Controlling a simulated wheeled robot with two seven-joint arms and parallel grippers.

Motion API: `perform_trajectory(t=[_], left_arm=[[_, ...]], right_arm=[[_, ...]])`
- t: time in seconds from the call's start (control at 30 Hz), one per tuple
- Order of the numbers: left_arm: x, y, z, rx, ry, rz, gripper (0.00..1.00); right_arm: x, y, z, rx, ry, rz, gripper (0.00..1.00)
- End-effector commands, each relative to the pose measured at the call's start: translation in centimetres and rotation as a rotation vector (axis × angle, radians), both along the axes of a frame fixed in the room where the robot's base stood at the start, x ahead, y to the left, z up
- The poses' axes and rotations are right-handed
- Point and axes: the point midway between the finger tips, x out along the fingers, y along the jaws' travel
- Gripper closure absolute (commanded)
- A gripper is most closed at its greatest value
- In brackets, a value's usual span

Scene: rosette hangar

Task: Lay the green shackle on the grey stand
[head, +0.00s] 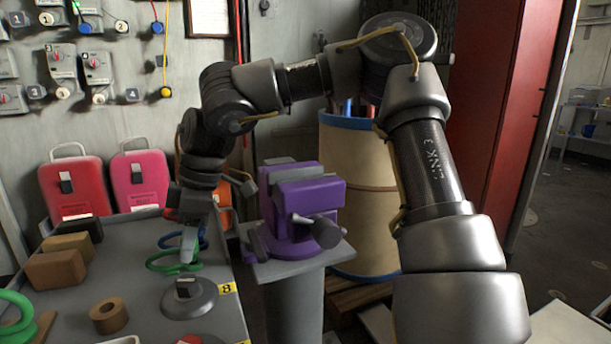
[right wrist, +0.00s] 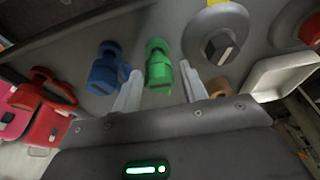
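The green shackle (head: 172,263) lies on the grey table in the head view, partly hidden by my right gripper. In the right wrist view the green shackle (right wrist: 158,66) shows between the two fingertips. My right gripper (head: 189,245) points down over it; in the wrist view its fingers (right wrist: 160,88) are apart, with no visible grip on the shackle. A round grey stand (head: 190,303) with a small dark block on top is just in front of the shackle, beside a yellow 8 label; it also shows in the wrist view (right wrist: 217,20). My left gripper is not in view.
A blue shackle (right wrist: 106,70) lies close beside the green one. Brown blocks (head: 55,270), a tape roll (head: 108,316) and another green ring (head: 15,310) are at left. A purple vise (head: 300,205) on a pedestal stands to the right. Red and pink cases (head: 140,180) are behind.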

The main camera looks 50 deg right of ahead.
Motion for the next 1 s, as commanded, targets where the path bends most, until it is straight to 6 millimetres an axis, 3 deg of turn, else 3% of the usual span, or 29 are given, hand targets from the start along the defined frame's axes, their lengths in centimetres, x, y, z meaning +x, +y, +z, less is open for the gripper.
perform_trajectory(t=[0.1, 0.43, 0.8, 1.0], left_arm=[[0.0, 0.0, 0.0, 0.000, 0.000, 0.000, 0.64], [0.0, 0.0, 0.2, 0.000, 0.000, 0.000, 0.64], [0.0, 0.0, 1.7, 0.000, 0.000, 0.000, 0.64], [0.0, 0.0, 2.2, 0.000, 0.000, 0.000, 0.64]], right_arm=[[0.0, 0.0, 0.0, 0.000, 0.000, 0.000, 0.46], [-0.1, -0.2, 0.7, -0.001, -0.001, 0.000, 0.46], [-1.2, -1.8, 7.3, -0.002, -0.002, -0.001, 0.46], [-1.6, -2.5, 9.7, -0.001, -0.001, 0.000, 0.46]])
